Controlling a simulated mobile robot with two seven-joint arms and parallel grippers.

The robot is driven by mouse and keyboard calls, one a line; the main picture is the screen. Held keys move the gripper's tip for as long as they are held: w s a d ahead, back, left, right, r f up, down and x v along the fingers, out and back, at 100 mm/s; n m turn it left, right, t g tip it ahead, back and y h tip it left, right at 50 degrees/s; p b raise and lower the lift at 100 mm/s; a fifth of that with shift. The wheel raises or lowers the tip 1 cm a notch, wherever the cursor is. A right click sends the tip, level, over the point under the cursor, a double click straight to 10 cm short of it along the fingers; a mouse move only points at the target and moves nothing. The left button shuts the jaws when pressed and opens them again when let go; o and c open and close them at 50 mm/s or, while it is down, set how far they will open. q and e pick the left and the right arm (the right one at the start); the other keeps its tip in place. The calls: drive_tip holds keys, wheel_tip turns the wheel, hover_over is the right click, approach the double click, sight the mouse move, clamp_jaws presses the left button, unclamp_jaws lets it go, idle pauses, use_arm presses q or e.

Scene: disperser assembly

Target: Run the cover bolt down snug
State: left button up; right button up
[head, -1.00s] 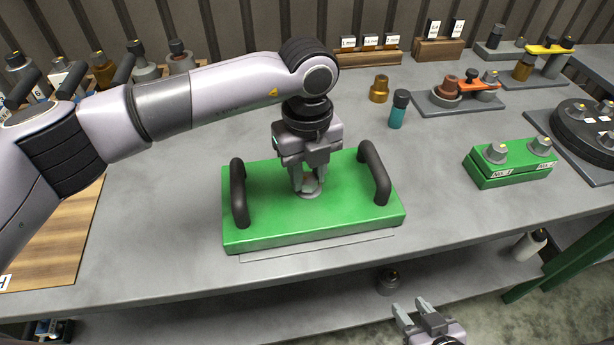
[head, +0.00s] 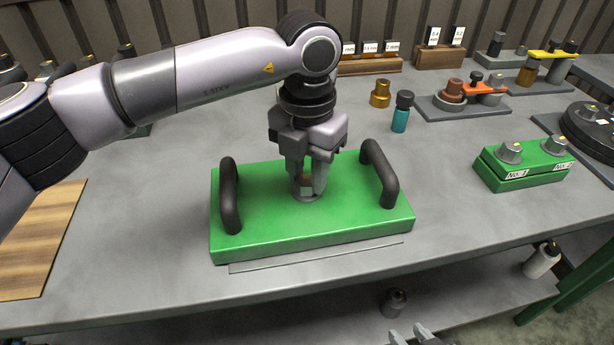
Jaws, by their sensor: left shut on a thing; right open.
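The green cover (head: 270,226) is a flat block with a black handle at each end, lying on the grey table. The cover bolt (head: 305,195) shows as a small grey round piece near the middle of its top. My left gripper (head: 305,180) points straight down over the cover and is shut on the bolt, its fingers hiding most of it. How far the bolt is seated cannot be told. My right gripper (head: 412,337) is empty and open at the bottom edge, below the table front, mostly cut off.
A brass fitting (head: 380,93) and a teal bottle (head: 401,112) stand behind the cover. A green block with two grey knobs (head: 525,165) sits to the right. A wooden board (head: 38,235) lies at the left. The table (head: 130,230) is clear around the cover.

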sight(308, 179)
use_arm(q)
drive_tip(key=m, duration=0.2)
drive_tip(key=shift+m+b, duration=0.3)
drive_tip(key=shift+b, duration=0.1)
drive_tip(key=shift+m, duration=0.6)
drive_tip(key=shift+m+b, duration=0.3)
drive_tip(key=shift+m, duration=0.3)
drive_tip(key=shift+r+m, duration=0.1)
drive_tip(key=shift+m, duration=0.2)
drive_tip(key=o, duration=1.1)
drive_tip(key=shift+c, duration=0.2)
drive_tip(key=shift+r, duration=3.55)
